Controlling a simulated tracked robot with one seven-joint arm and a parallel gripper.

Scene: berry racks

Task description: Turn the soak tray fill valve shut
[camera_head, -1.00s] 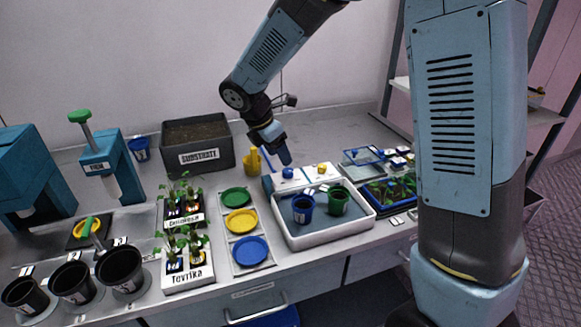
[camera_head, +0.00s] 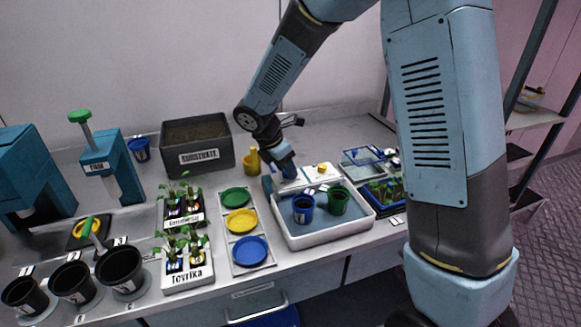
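The soak tray (camera_head: 330,237) is a white tray with a grey-blue floor, at the middle right of the bench. A blue pot (camera_head: 303,211) and a green pot (camera_head: 338,201) stand in it. Behind its back edge are white panels, one with a small yellow knob (camera_head: 322,167). The blue knob to its left is now covered by my gripper (camera_head: 290,174), which points down at that place. The fingers are small and partly hidden, so I cannot tell whether they are open or touch the knob.
A yellow watering can (camera_head: 252,162) stands just left of my gripper, before the substrate box (camera_head: 199,164). Coloured dishes on a rack (camera_head: 240,268) and plant trays lie left of the soak tray. A seedling tray (camera_head: 384,196) and a clear-lidded box (camera_head: 362,158) lie right.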

